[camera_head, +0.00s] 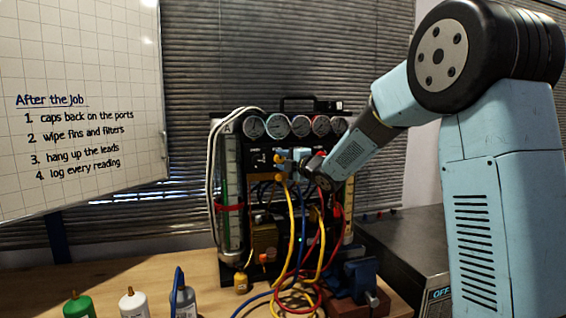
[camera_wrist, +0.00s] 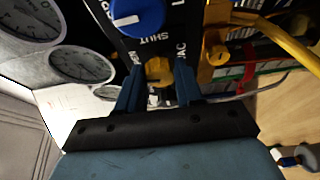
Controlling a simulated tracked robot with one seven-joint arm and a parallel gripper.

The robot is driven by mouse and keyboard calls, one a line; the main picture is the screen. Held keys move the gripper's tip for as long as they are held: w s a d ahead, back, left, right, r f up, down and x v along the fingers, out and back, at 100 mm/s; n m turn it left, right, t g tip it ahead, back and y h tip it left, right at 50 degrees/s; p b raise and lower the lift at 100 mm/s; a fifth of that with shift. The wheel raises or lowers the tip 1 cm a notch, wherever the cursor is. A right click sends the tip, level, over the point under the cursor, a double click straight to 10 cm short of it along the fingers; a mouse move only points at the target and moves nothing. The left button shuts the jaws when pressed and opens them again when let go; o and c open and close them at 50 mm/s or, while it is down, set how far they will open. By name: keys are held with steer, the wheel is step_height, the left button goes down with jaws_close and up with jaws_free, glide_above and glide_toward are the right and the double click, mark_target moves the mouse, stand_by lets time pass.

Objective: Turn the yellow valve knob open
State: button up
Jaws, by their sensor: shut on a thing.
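The yellow valve knob (camera_wrist: 159,70) sits on the black panel of the gauge rig, between my two fingers in the wrist view. My gripper (camera_wrist: 157,76) is shut on it, one blue finger on each side. In the head view my gripper (camera_head: 292,156) is at the upper front of the gauge rig (camera_head: 260,158), below the row of gauges, and it hides part of the panel there. Lettering beside the knob in the wrist view is partly covered by the fingers. How far the knob is turned cannot be told.
A blue knob (camera_wrist: 137,14) with a white mark is near the yellow one, by the word SHUT. A yellow hose fitting (camera_wrist: 216,52) is close on the right. Yellow, red and blue hoses (camera_head: 291,215) hang in front. Bottles (camera_head: 133,303) stand at the table's front.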

steer(key=shift+a+f+n+g, duration=0.2)
steer(key=shift+n+g, duration=0.1)
steer(key=shift+n, duration=0.5)
steer(key=shift+s, duration=0.1)
steer(key=o, duration=1)
steer(key=shift+r, duration=0.1)
steer(key=shift+o, duration=0.2)
steer(key=shift+d, duration=0.1)
steer(key=v, duration=1.3)
steer(key=shift+s+d, duration=0.15)
steer(key=shift+s, duration=0.1)
steer(key=shift+d+r, duration=0.1)
steer(key=shift+r, duration=0.05)
